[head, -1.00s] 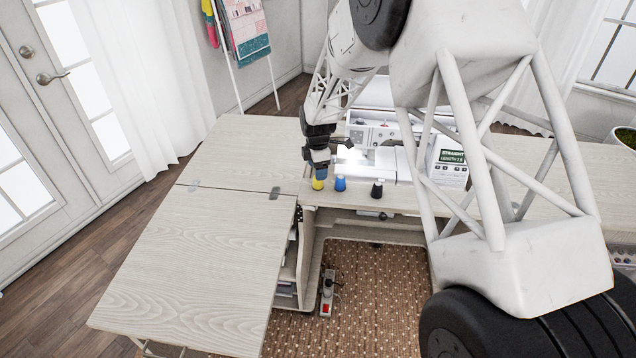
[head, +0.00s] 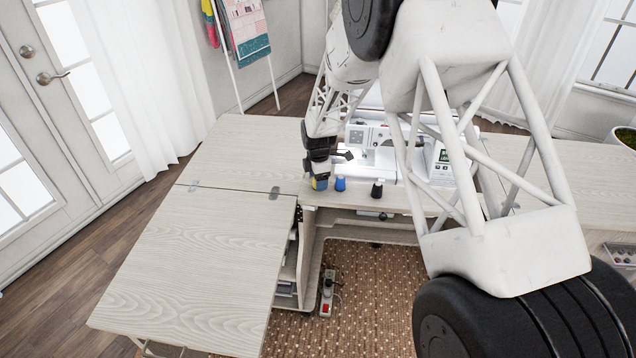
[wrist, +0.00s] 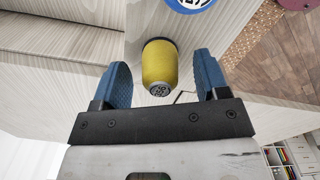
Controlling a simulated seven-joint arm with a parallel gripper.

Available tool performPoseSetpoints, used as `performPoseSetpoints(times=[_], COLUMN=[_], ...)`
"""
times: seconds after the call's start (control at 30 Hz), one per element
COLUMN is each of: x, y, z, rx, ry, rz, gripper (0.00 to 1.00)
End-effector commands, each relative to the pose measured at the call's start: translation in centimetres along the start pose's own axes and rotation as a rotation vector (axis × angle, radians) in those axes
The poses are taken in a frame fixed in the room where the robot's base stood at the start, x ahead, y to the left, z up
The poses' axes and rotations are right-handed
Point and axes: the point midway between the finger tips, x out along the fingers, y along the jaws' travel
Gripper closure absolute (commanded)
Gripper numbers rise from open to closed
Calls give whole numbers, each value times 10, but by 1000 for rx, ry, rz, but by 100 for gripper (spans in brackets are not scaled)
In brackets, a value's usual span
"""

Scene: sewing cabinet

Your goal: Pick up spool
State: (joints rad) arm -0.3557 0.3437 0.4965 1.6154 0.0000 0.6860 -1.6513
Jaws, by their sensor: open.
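A yellow thread spool (wrist: 160,62) stands on the cabinet top in the wrist view, between the two blue fingertips of my gripper (wrist: 161,84). The fingers are open, with a gap on each side of the spool. In the head view my gripper (head: 320,183) points down over the front edge of the cabinet and hides most of the yellow spool. A blue spool (head: 340,184) and a black spool (head: 377,188) stand to its right on the same edge.
A white sewing machine (head: 372,140) stands behind the spools. A wooden leaf (head: 190,250) spreads free and bare to the left. Below the edge is an open knee space with a brown dotted rug (head: 365,290) and a power strip (head: 327,292).

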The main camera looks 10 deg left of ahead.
Motion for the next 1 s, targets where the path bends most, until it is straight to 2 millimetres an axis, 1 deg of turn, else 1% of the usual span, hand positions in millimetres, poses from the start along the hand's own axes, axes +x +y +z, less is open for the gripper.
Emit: performPoseSetpoints(times=[0.03, 0.3, 0.37, 0.4, 0.77, 0.87, 1.0], x=[0, 0, 0, 0, -1, -4, -14], y=[0, 0, 0, 0, 0, 0, 0], z=[0, 0, 0, 0, 0, 0, 0], rx=[0, 0, 0, 0, 0, 0, 0], ry=[0, 0, 0, 0, 0, 0, 0], rz=[0, 0, 0, 0, 0, 1, 1], gripper=[32, 74, 83, 85, 86, 86, 86])
